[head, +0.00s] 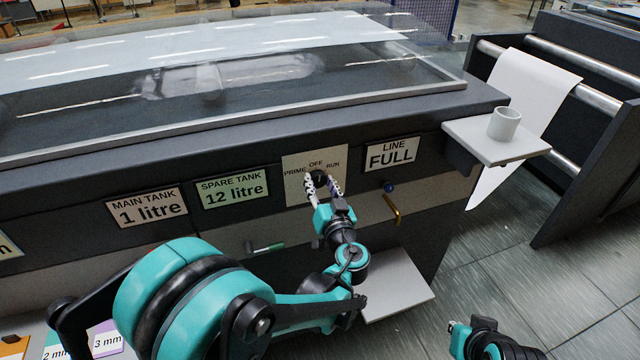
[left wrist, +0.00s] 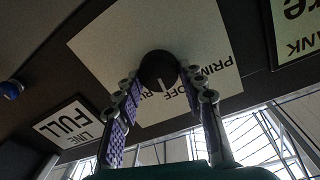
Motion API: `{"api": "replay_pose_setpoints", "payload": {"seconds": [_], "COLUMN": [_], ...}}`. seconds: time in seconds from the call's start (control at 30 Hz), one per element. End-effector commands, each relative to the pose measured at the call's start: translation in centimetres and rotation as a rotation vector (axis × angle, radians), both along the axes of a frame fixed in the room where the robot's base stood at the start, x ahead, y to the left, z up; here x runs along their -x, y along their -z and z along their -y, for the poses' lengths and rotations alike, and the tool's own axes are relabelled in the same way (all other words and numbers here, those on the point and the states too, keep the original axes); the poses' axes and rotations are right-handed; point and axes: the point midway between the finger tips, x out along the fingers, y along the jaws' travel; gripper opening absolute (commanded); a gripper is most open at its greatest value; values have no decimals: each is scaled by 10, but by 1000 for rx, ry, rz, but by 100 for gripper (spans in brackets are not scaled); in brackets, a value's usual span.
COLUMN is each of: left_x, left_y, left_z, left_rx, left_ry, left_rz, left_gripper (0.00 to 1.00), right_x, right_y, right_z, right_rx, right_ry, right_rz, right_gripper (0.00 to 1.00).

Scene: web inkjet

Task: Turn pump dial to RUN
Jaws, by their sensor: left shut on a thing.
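The pump dial (head: 319,178) is a round black knob on a pale plate (head: 300,164) marked PRIME, OFF and RUN on the machine's front. My left gripper (head: 322,182) has its fingers on either side of the dial and is shut on it. In the left wrist view the dial (left wrist: 158,70) shows upside down between the fingers, with a short white mark pointing down toward the OFF and RUN lettering.
Signs read MAIN TANK 1 litre (head: 147,207), SPARE TANK 12 litre (head: 232,188) and LINE FULL (head: 390,153). A blue-knobbed brass valve (head: 391,203) sits right of the dial. A cup (head: 504,124) stands on a side shelf (head: 484,146). A grey tray (head: 398,290) juts out below.

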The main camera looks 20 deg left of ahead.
Motion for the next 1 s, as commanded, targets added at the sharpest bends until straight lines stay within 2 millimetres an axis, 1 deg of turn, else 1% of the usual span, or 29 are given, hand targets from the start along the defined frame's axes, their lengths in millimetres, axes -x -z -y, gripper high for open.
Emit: {"api": "replay_pose_setpoints", "payload": {"seconds": [0.7, 1.0], "left_x": [-2, -2], "left_y": [0, 1], "left_z": [3, 4], "left_rx": [-530, -694], "left_ry": [0, 1], "left_rz": [-357, -469], "left_gripper": [11, 11], "right_x": [0, 0], "right_y": [-2, -3], "right_z": [0, 0], "right_rx": [0, 0], "right_ry": [0, 0], "right_rz": [0, 0], "right_gripper": [0, 0]}}
